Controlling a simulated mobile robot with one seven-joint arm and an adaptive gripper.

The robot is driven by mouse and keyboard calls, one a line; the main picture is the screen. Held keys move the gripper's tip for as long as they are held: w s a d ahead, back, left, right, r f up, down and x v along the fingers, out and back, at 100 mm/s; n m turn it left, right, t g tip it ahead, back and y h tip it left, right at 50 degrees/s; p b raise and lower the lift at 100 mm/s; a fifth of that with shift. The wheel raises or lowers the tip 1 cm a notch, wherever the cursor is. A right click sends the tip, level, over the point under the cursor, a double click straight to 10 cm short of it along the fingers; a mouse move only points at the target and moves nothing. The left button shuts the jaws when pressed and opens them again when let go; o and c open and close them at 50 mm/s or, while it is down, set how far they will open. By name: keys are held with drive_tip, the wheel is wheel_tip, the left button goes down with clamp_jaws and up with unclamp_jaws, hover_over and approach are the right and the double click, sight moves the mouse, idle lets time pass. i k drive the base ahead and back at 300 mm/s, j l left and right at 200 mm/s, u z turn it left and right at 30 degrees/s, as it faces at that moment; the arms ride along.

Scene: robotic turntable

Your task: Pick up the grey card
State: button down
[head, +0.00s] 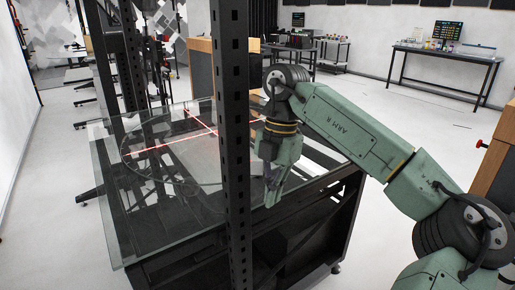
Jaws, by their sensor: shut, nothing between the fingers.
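I cannot clearly make out a grey card; a pale greyish patch shows on the turntable under the red lines, but I cannot tell if it is a card. The round glass turntable (135,170) lies on a glass-topped black table (120,235). My gripper (271,203) is shut and empty, pointing down by the table's right part, just right of the black post. Its height above the glass is hard to judge.
A black perforated post (236,120) stands in front of the table and hides part of it. Red laser lines (152,151) cross on the glass. A bench (445,58) with small items stands far right. The floor between is clear.

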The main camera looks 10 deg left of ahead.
sight(256, 168)
drive_tip(key=i+j, duration=0.1)
drive_tip(key=i, duration=0.6)
drive_tip(key=i+j, duration=0.1)
drive_tip(key=i, duration=0.55)
